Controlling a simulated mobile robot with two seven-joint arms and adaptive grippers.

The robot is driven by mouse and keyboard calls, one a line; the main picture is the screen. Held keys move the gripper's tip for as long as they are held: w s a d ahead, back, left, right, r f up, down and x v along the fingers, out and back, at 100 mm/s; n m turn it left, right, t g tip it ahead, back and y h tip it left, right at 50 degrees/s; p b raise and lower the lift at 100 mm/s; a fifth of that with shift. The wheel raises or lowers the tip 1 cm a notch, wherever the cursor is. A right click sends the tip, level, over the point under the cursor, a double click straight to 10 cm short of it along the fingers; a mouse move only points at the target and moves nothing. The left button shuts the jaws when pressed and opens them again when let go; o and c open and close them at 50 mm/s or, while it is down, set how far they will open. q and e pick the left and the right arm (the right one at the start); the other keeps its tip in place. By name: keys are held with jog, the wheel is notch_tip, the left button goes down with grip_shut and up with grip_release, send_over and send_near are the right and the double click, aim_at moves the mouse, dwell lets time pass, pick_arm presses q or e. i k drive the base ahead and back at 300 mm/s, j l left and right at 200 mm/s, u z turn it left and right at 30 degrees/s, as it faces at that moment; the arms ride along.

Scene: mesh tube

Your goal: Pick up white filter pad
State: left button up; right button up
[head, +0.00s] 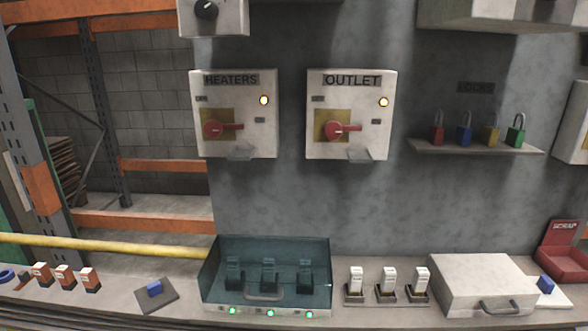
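A flat white pad (556,299) with a blue block (545,284) on top lies at the right of the bench in the head view, and it looks like the white filter pad. Its left part is hidden behind a white box (478,272). A similar flat pad in dark grey (166,302), with a blue block (154,288) on it, lies at the left of the bench. Neither of my grippers is in view.
A teal see-through cover (222,287) encloses three dark units above green lights. Several white-topped pieces (389,281) stand right of it. A red SCRAP bin (562,262) stands behind the white pad. A shelf of padlocks (475,146) and HEATERS and OUTLET boxes hang above.

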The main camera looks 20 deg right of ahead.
aim_at(551, 296)
jog(key=z, duration=2.05)
jog(key=i+l, duration=0.1)
jog(key=l, duration=0.2)
jog(key=i+l+u, duration=0.1)
jog(key=i+l, duration=0.15)
jog(key=l, duration=0.3)
